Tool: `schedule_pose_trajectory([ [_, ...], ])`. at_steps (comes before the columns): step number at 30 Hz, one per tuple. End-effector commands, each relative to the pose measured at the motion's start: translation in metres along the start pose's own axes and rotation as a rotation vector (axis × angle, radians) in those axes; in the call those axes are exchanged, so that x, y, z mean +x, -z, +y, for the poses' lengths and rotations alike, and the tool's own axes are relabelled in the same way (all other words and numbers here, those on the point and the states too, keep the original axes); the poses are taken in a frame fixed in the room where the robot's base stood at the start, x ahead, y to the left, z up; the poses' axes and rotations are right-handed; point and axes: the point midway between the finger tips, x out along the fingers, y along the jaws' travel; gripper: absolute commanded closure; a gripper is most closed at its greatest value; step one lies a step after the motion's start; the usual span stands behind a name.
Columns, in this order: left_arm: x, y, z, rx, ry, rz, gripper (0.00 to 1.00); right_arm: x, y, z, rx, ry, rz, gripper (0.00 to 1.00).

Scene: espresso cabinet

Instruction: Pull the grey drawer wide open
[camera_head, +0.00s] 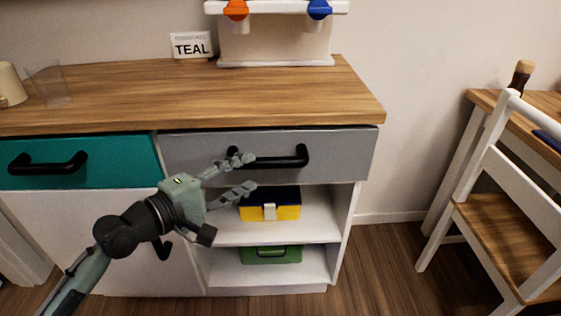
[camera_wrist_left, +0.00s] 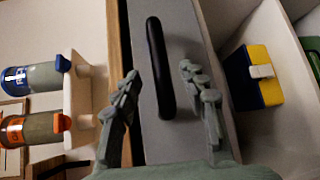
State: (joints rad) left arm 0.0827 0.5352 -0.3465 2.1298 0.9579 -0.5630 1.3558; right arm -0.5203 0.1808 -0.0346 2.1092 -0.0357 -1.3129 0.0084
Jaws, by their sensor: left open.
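The grey drawer (camera_head: 340,150) is under the right part of the wooden counter, with a black bar handle (camera_head: 290,161) on its front. The drawer front sits close to the cabinet, with a thin dark gap along its top edge. My left gripper (camera_head: 247,172) is open in front of the drawer, at the left part of the handle. In the left wrist view, the black handle (camera_wrist_left: 161,80) shows between and beyond the two spread fingers (camera_wrist_left: 158,82), on the grey drawer front (camera_wrist_left: 188,35). I cannot tell whether the fingers touch it. My right gripper is out of view.
A teal drawer (camera_head: 120,158) is to the left. Below the grey drawer, open shelves hold a blue-and-yellow box (camera_head: 285,212) and a green case (camera_head: 262,257). A white chair (camera_head: 480,165) and a table stand at the right. Floor between is clear.

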Motion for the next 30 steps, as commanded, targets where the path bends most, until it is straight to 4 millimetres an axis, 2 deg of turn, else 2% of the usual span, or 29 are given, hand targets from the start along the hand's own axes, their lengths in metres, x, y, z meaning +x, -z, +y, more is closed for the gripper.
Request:
schedule_pose_trajectory([
  [10, 0.051, -0.001, 0.002, -0.01, -0.003, -0.003, 0.57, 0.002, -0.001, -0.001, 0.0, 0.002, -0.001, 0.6],
  [15, 0.07, -0.001, 0.001, -0.009, -0.002, -0.002, 0.57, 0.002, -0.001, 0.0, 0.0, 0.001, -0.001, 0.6],
  [26, 0.076, -0.001, 0.0, -0.007, 0.0, -0.001, 0.57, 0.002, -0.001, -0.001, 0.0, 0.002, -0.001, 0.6],
  [30, 0.075, -0.001, 0.0, -0.007, 0.0, -0.001, 0.75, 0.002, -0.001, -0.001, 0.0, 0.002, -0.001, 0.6],
])
